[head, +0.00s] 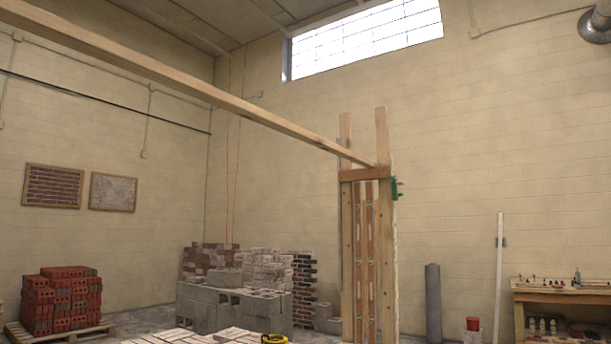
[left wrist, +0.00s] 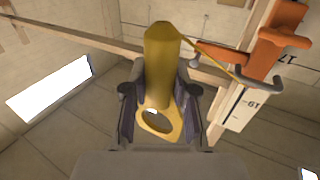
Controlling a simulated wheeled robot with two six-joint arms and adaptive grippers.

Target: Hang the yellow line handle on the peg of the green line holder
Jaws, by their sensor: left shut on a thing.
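In the left wrist view my left gripper (left wrist: 158,103) is shut on the yellow line handle (left wrist: 163,62), a long grip with a holed plate at its near end. A thin yellow line runs from the handle's far end to the right, towards an orange holder (left wrist: 272,58) on a marked wooden post. An orange arm with a grey tip sticks out from this holder towards the handle, apart from it as far as I can see. The green line holder (head: 397,189) is in the head view, on the right side of the wooden post frame. Neither gripper shows in the head view.
A long wooden beam (head: 200,88) crosses the upper head view to the post frame (head: 348,260). Block stacks (head: 235,308) stand behind, red bricks (head: 62,300) at left, a workbench (head: 560,297) at right. A yellow-and-black item (head: 274,339) lies at the bottom edge.

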